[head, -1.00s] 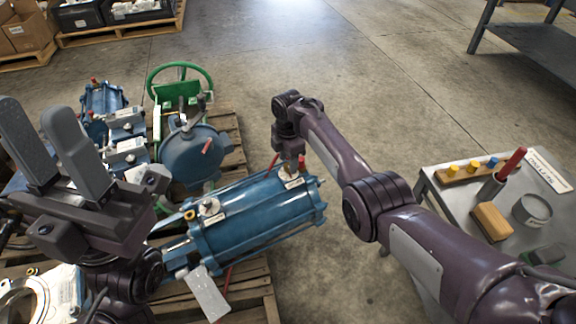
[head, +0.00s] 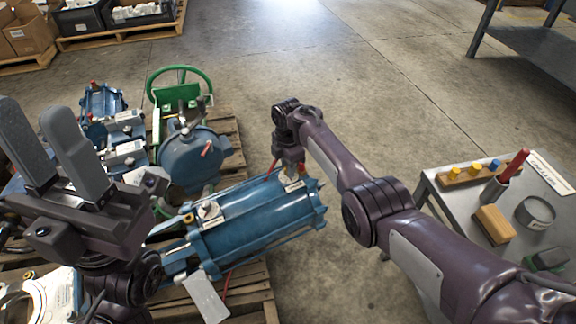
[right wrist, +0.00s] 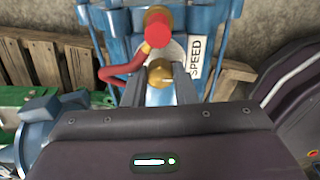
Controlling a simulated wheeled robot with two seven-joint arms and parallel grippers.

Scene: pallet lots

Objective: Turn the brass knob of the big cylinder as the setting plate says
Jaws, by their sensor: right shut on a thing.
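The big blue cylinder (head: 255,215) lies on its side on the pallet. My right gripper (head: 291,170) is over its far right end. In the right wrist view, its fingers are shut on the brass knob (right wrist: 160,72), one finger on each side. A white label reading SPEED (right wrist: 196,57) is beside the knob. A blank-looking pale plate (head: 207,298) hangs at the cylinder's near left end; any writing on it is unreadable here. A second brass fitting (head: 189,218) sits at the left end. My left gripper (head: 55,145) is raised at the left, open and empty.
A red fitting with a red hose (right wrist: 157,27) is close beyond the knob. A green handwheel (head: 180,68) and more blue equipment stand on the pallet's far side. A grey table (head: 462,215) with several small items is at the right. Floor between is clear.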

